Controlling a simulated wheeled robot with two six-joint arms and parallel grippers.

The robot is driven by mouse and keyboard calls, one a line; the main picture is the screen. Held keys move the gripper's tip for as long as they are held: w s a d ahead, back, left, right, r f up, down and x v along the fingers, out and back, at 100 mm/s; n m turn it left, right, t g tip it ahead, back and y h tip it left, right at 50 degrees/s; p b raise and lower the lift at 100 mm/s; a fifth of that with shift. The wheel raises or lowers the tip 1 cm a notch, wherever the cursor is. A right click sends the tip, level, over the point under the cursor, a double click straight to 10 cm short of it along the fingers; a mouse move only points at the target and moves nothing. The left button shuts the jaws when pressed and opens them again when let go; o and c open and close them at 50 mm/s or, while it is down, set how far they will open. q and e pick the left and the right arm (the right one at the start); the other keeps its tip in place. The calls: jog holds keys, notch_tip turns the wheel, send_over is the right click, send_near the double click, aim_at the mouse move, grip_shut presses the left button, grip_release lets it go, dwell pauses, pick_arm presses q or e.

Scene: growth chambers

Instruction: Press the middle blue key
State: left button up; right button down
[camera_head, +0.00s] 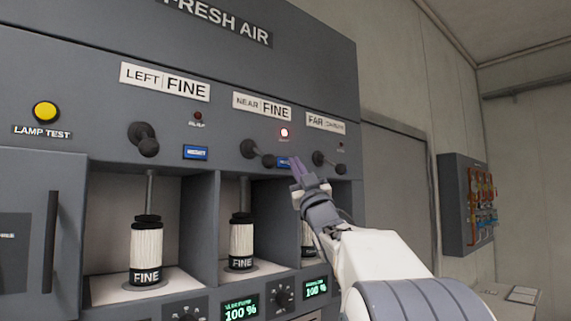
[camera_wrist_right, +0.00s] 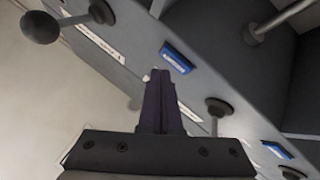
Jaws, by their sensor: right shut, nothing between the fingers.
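The middle blue key (camera_head: 284,162) sits on the grey panel below the NEAR FINE label, right of the middle lever knob. My right gripper (camera_head: 296,163) is shut and empty, its purple fingers pointing at the panel and partly covering the right side of this key. In the right wrist view a blue key (camera_wrist_right: 177,57), seemingly the same one, lies just beyond the shut fingertips (camera_wrist_right: 158,76). I cannot tell whether they touch it. Another blue key (camera_head: 196,152) is under the LEFT FINE label. My left gripper is not in view.
Dark lever knobs (camera_head: 258,153) stick out on both sides of the middle key, with another at the left (camera_head: 145,140). A red-white lamp (camera_head: 284,132) glows above that key. Canisters marked FINE (camera_head: 242,243) stand in bays below. A yellow lamp-test button (camera_head: 46,112) is far left.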

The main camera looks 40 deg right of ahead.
jog(key=shift+w, duration=0.1)
jog(key=shift+w, duration=0.3)
jog(key=shift+w+a, duration=0.1)
jog(key=shift+w, duration=0.3)
dwell(0.7)
jog(key=shift+s+b, duration=0.1)
jog(key=shift+b, duration=0.2)
jog(key=shift+s+b, duration=0.4)
jog(key=shift+s, duration=0.3)
